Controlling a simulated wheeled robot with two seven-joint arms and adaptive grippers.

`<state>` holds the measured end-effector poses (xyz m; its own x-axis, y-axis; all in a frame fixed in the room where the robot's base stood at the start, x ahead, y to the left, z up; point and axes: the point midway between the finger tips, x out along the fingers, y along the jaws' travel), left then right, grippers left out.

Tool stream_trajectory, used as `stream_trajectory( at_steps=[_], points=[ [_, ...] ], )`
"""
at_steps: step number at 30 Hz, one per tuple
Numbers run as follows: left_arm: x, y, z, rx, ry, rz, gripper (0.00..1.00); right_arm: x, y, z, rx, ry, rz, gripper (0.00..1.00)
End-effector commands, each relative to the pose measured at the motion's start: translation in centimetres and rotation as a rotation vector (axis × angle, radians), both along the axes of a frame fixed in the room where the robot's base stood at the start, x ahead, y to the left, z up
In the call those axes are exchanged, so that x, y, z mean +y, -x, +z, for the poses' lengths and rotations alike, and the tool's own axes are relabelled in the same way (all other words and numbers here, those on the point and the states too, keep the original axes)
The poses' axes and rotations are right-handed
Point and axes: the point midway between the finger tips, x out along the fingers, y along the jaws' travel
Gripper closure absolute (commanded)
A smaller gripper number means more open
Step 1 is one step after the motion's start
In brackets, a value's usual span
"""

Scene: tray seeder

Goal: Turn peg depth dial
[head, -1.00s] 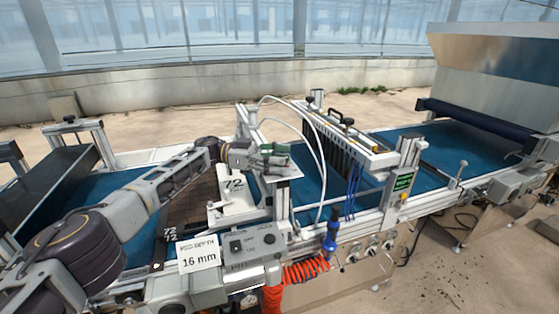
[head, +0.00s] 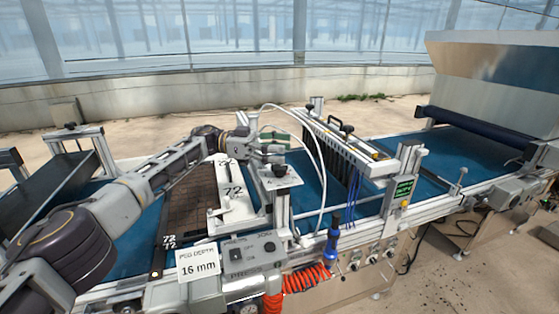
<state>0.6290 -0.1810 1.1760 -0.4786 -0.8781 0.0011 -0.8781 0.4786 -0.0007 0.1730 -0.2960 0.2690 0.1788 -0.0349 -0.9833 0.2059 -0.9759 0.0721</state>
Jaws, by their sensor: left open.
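The peg depth dial appears to be the dark knob (head: 279,170) on a small white plate (head: 285,181) atop the press station post. My left gripper (head: 277,155) is open and empty, just above and behind the knob. Any contact between fingers and knob cannot be made out at this size. A white card (head: 198,264) reading "PEG DEPTH 16 mm" stands at the front edge of the line. My right gripper is out of view.
A brown seed tray (head: 190,200) lies on the blue belt under my left arm. A control box (head: 252,252) marked JOG and PRESS is in front. White hoses (head: 318,155) arch right of the gripper, with the seeder bar (head: 345,143) beyond.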

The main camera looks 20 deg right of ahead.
Motion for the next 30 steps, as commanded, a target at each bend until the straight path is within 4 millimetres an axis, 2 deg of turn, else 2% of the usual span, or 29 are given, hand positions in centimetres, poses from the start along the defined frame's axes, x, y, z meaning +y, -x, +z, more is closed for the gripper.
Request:
stream_trajectory(
  at_steps=[3, 9, 30],
  points=[
    [0.0, 0.0, 1.6, -0.002, 0.001, 0.000, 0.36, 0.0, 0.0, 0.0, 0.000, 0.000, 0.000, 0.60],
    [0.0, 0.0, 3.4, -0.001, 0.000, 0.000, 0.36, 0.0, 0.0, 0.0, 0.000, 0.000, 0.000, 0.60],
    [0.5, -0.4, 4.0, 0.003, 0.033, 0.019, 0.36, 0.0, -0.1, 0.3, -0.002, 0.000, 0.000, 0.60]
  ],
)
